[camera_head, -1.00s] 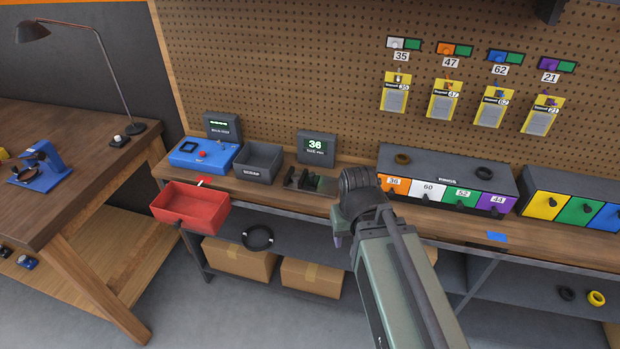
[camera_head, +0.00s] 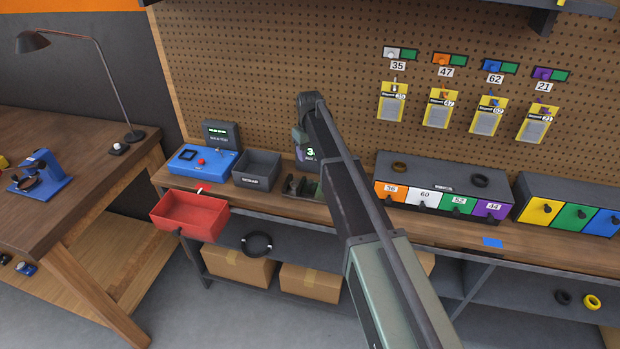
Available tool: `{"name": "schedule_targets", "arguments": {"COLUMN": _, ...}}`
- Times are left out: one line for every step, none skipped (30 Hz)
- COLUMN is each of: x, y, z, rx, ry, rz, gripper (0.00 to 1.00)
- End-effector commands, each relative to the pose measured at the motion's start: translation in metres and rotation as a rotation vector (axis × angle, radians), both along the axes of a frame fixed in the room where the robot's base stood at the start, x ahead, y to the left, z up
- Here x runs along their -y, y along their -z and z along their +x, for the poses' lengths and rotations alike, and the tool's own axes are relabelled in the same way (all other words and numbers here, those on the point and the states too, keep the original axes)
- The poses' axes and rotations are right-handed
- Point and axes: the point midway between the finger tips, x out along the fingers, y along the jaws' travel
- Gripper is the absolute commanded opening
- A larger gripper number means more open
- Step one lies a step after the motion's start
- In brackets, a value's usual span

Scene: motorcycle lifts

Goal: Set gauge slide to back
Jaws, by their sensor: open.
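The gauge (camera_head: 303,186) sits on the workbench, a low dark base with black upright blocks and a green plate at its right. The arm partly covers its right side, so I cannot tell exactly where its slide stands. Behind it is the gauge's display (camera_head: 311,153), mostly hidden by my arm; only the start of its green number shows. My gripper (camera_head: 299,142) is above and behind the gauge, in front of the display, apart from the gauge. It is open, its fingers are hard to make out, and I see nothing held in it.
Left of the gauge are a grey bin (camera_head: 258,167), a blue tester (camera_head: 203,160) and a red tray (camera_head: 190,214) at the bench edge. Right is a numbered drawer box (camera_head: 445,183) with rings on top. A pegboard (camera_head: 270,60) rises behind.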

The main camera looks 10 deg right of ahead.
Motion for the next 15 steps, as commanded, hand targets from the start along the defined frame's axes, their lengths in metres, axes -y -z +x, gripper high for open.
{"name": "schedule_targets", "arguments": {"x": 0.000, "y": 0.000, "z": -0.006, "rx": -0.001, "ry": -0.016, "rz": 0.000, "gripper": 0.50}}
{"name": "schedule_targets", "arguments": {"x": 0.001, "y": 0.001, "z": -0.007, "rx": 0.000, "ry": -0.018, "rz": 0.000, "gripper": 0.50}}
{"name": "schedule_targets", "arguments": {"x": 0.000, "y": 0.001, "z": -0.007, "rx": 0.000, "ry": -0.017, "rz": 0.000, "gripper": 0.50}}
{"name": "schedule_targets", "arguments": {"x": 0.001, "y": 0.003, "z": -0.007, "rx": 0.000, "ry": -0.017, "rz": 0.000, "gripper": 0.50}}
{"name": "schedule_targets", "arguments": {"x": 0.001, "y": 0.005, "z": -0.007, "rx": 0.000, "ry": -0.016, "rz": 0.000, "gripper": 0.50}}
{"name": "schedule_targets", "arguments": {"x": 0.001, "y": 0.009, "z": -0.008, "rx": 0.000, "ry": -0.016, "rz": 0.000, "gripper": 0.50}}
{"name": "schedule_targets", "arguments": {"x": 0.001, "y": 0.013, "z": -0.008, "rx": 0.000, "ry": -0.015, "rz": 0.000, "gripper": 0.50}}
{"name": "schedule_targets", "arguments": {"x": 0.001, "y": 0.017, "z": -0.008, "rx": 0.000, "ry": -0.015, "rz": 0.000, "gripper": 0.50}}
{"name": "schedule_targets", "arguments": {"x": 0.001, "y": 0.025, "z": -0.008, "rx": 0.000, "ry": -0.015, "rz": 0.000, "gripper": 0.50}}
{"name": "schedule_targets", "arguments": {"x": 0.001, "y": 0.031, "z": -0.008, "rx": 0.000, "ry": -0.015, "rz": 0.000, "gripper": 0.50}}
{"name": "schedule_targets", "arguments": {"x": 0.001, "y": 0.037, "z": -0.008, "rx": 0.000, "ry": -0.015, "rz": 0.000, "gripper": 0.50}}
{"name": "schedule_targets", "arguments": {"x": 0.001, "y": 0.047, "z": -0.008, "rx": 0.000, "ry": -0.014, "rz": 0.000, "gripper": 0.50}}
{"name": "schedule_targets", "arguments": {"x": 0.001, "y": 0.054, "z": -0.008, "rx": 0.000, "ry": -0.014, "rz": 0.000, "gripper": 0.50}}
{"name": "schedule_targets", "arguments": {"x": 0.001, "y": 0.062, "z": -0.008, "rx": 0.000, "ry": -0.014, "rz": 0.000, "gripper": 0.50}}
{"name": "schedule_targets", "arguments": {"x": 0.001, "y": 0.072, "z": -0.008, "rx": 0.000, "ry": -0.014, "rz": 0.000, "gripper": 0.50}}
